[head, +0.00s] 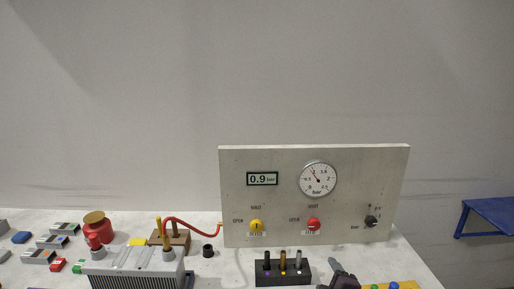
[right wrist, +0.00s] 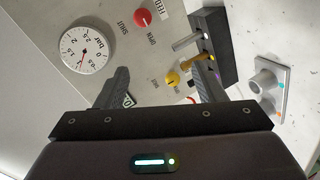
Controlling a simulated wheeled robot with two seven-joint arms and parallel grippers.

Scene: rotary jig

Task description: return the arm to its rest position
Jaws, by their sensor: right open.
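My right gripper (head: 340,276) shows at the bottom edge of the head view, right of a black block (head: 284,280) holding several pegs. Most of the right arm is out of the picture. In the right wrist view its two dark fingers (right wrist: 162,82) stand wide apart with nothing between them gripped. Behind them are the grey panel (right wrist: 120,62), its round gauge (right wrist: 84,50), a red knob (right wrist: 142,18) and a yellow knob (right wrist: 172,79). My left gripper is not in view.
A grey finned housing (head: 135,268) with a red hose (head: 195,229) stands left. Small coloured blocks (head: 58,264) lie far left. A blue table (head: 490,214) is at right.

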